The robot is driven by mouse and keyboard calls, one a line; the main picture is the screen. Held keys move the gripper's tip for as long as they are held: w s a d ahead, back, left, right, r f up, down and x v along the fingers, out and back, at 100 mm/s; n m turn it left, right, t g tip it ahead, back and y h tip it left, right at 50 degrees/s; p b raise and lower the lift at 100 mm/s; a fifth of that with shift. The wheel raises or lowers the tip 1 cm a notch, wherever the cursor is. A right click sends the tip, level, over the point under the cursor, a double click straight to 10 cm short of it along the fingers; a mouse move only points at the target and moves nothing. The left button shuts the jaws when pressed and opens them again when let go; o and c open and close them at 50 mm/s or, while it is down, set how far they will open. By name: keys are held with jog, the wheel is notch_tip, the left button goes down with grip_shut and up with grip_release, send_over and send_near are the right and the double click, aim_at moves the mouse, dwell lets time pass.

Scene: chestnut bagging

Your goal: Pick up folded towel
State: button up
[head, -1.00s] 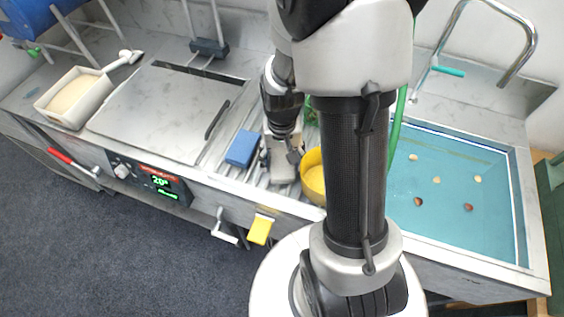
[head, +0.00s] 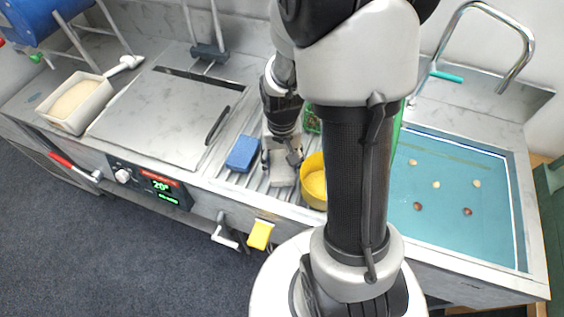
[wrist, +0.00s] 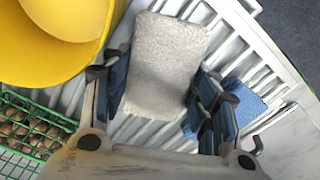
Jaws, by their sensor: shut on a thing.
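The folded towel (wrist: 166,60) is a grey-beige, fuzzy rectangular pad in the wrist view. It lies over the slatted metal drainboard, and I cannot tell whether it touches the slats. My gripper (wrist: 160,92) has a blue-padded finger on each long side of it and is shut on it. In the head view the towel (head: 283,174) shows just below my gripper (head: 281,152), between a blue sponge and a yellow bowl.
The blue sponge (head: 243,152) lies close by on the left. The yellow bowl (head: 312,184) stands close on the right. A green wire basket (wrist: 30,135) holds chestnuts. A water-filled sink (head: 450,225) with several floating chestnuts is at right, and a lidded cooker (head: 165,115) at left.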

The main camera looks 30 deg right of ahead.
aim_at(282, 162)
notch_tip(282, 162, up, 18)
jog(key=p, duration=0.6)
jog(key=w+a+f+n, duration=0.5)
jog(key=w+a+f, duration=0.2)
jog(key=a, duration=0.3)
jog(key=shift+w+f+n, duration=0.2)
jog(key=shift+f+n, duration=0.2)
jog(key=shift+f, duration=0.4)
